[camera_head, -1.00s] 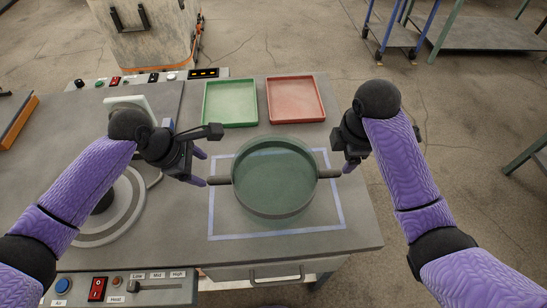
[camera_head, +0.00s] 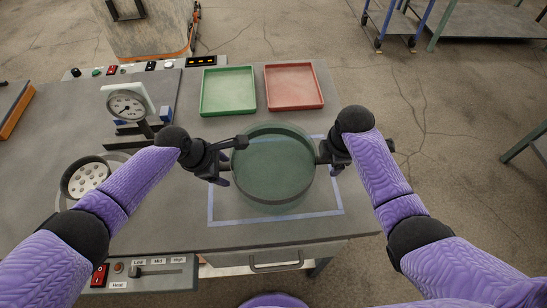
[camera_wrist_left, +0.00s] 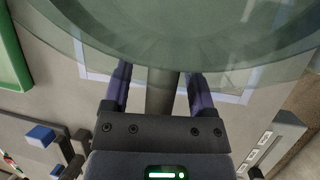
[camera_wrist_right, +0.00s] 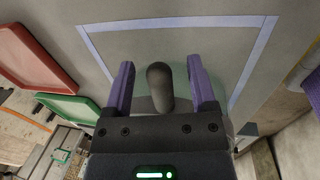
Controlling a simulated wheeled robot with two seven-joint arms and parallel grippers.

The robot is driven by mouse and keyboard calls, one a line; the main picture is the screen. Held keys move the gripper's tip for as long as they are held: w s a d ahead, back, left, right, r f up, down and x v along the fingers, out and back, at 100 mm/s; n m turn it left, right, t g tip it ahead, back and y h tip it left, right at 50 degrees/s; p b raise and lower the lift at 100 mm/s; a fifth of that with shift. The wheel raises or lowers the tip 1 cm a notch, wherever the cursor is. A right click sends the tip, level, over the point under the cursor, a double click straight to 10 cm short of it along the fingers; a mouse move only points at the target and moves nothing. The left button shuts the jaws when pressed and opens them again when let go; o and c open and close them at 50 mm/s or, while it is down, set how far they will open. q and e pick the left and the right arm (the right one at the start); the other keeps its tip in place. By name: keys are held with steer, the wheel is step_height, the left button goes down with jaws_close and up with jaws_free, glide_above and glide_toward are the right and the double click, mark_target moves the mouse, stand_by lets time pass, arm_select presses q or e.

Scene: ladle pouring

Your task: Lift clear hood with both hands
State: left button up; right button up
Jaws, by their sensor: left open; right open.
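The clear hood (camera_head: 273,165) is a round, greenish see-through cover with a dark rim and a dark handle on each side. It is over the blue-outlined square on the table. My left gripper (camera_head: 222,172) is at the hood's left side; in the left wrist view its open fingers (camera_wrist_left: 158,88) stand on both sides of the left handle (camera_wrist_left: 161,95). My right gripper (camera_head: 325,152) is at the hood's right side; in the right wrist view its open fingers (camera_wrist_right: 162,85) straddle the right handle (camera_wrist_right: 160,82). Neither gripper is closed on a handle.
A green tray (camera_head: 228,112) and a red tray (camera_head: 294,107) lie behind the hood. At the left are a gauge (camera_head: 126,106) and a round perforated plate (camera_head: 87,179). A control panel (camera_head: 140,275) runs along the front edge. The table right of the square is narrow.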

arm_select(q)
jaws_close()
arm_select(e)
jaws_close()
stand_by(1.2)
